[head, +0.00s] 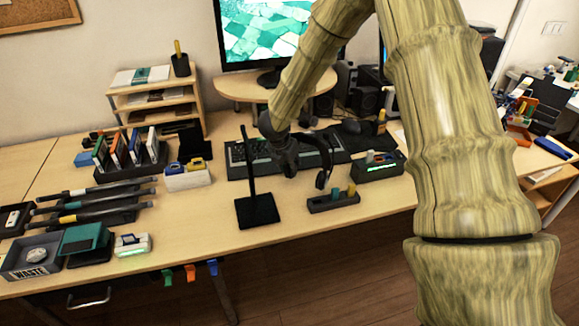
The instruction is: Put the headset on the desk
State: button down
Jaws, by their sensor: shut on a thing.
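The black headset (326,160) is in the head view near the middle of the desk (225,255), in front of the keyboard. Its curved band and an ear cup show. My dark gripper (289,168) is shut on the headset at its left side, and the gripper partly hides it. I cannot tell whether the headset touches the desk. A black stand (257,211) with a square base and a thin upright post is just left of my gripper. The stand holds nothing that I can see.
A black keyboard (237,158) lies behind. A small dark holder with coloured pegs (333,202) is in front of the headset, and a charger-like box (378,170) is to its right. A white box (187,177) stands left. Bare desk shows left of the stand's base.

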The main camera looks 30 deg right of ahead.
jog(key=shift+f, duration=0.3)
jog(key=shift+f, duration=0.15)
jog(key=c, duration=1.2)
grip_release()
jog(key=v, duration=1.2)
jog(key=shift+b, duration=0.3)
jog(key=shift+r, duration=0.25)
